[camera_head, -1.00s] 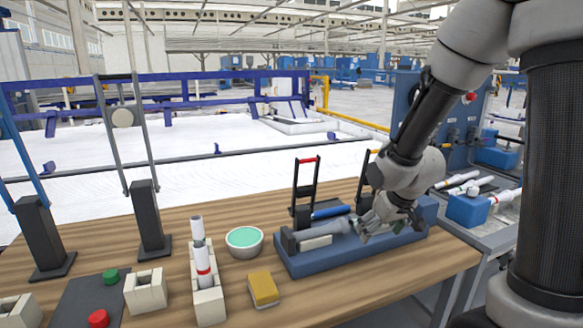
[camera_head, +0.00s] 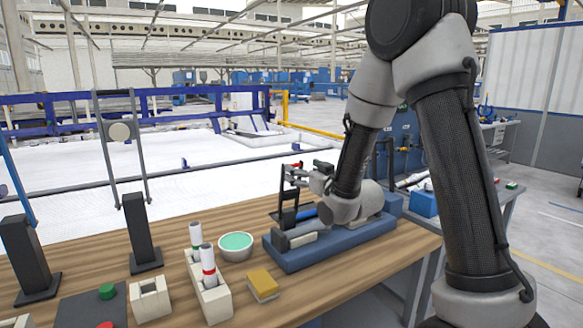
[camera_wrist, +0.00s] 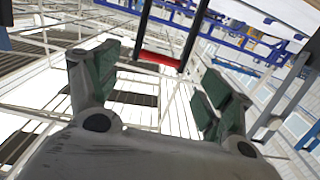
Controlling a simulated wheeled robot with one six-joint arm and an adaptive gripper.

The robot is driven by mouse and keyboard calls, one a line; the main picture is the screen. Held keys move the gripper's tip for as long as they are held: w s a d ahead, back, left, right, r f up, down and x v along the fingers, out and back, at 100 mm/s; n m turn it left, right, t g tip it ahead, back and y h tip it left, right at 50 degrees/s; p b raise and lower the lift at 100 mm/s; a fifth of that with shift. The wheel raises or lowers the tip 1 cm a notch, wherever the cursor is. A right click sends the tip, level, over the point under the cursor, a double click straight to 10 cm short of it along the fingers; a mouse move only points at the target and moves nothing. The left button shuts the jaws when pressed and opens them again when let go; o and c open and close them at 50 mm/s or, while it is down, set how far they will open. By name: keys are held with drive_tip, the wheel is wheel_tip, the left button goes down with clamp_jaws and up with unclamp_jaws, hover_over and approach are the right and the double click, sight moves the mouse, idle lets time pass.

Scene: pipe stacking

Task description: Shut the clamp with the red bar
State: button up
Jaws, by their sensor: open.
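The clamp with the red bar (camera_head: 291,166) stands on a blue fixture (camera_head: 330,250) on the wooden table. Its black lever frame is upright, with the red bar across the top. My gripper (camera_head: 304,175) is at the height of the bar, just right of it, and partly covers the frame. In the wrist view my gripper (camera_wrist: 160,82) is open, with green pads apart and nothing held. The red bar (camera_wrist: 163,59) shows ahead, between and beyond the fingertips. Whether a finger touches the frame cannot be told.
A grey pipe (camera_head: 295,236) lies on the blue fixture.

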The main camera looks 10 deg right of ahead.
sight(293, 165)
drive_tip(key=x, duration=0.6)
drive_tip(key=shift+w, duration=0.3)
drive_tip(key=shift+c, duration=0.4)
drive_tip(key=c, duration=1.2)
drive_tip(key=shift+f, duration=0.1)
